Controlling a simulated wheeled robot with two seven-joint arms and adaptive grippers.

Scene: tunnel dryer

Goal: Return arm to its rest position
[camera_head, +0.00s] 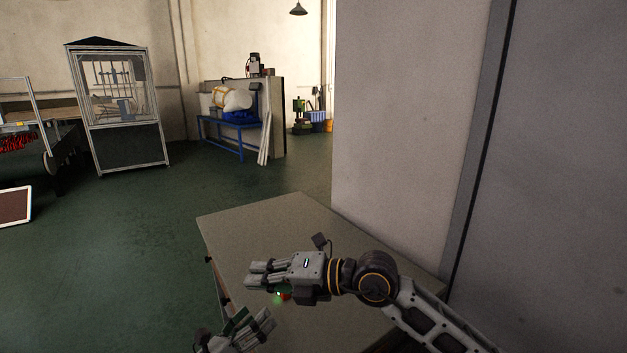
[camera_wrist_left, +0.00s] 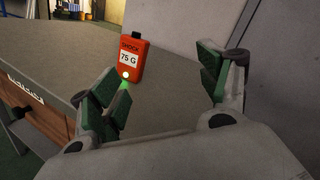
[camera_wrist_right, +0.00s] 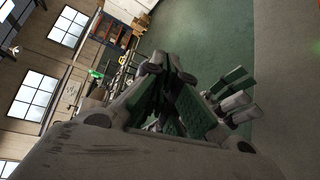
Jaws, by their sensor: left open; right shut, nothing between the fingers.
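My right gripper (camera_head: 262,273) is shut and empty, held over the table with its arm coming in from the right. Its closed fingers also show in the right wrist view (camera_wrist_right: 172,90). My left gripper (camera_head: 253,320) is open at the lower edge of the head view, by the table's front; its spread, empty fingers show in the left wrist view (camera_wrist_left: 158,75). An orange box labelled SHOCK 75 G (camera_wrist_left: 131,50) stands upright on the table beyond these fingers. In the head view only a small red part (camera_head: 286,297) shows below my right gripper.
The table (camera_head: 240,225) has a wooden drawer front (camera_wrist_left: 38,120). A large grey wall panel (camera_head: 400,120) rises beside it. A framed glass cabinet (camera_head: 125,150) and a blue stand (camera_head: 225,135) are far off.

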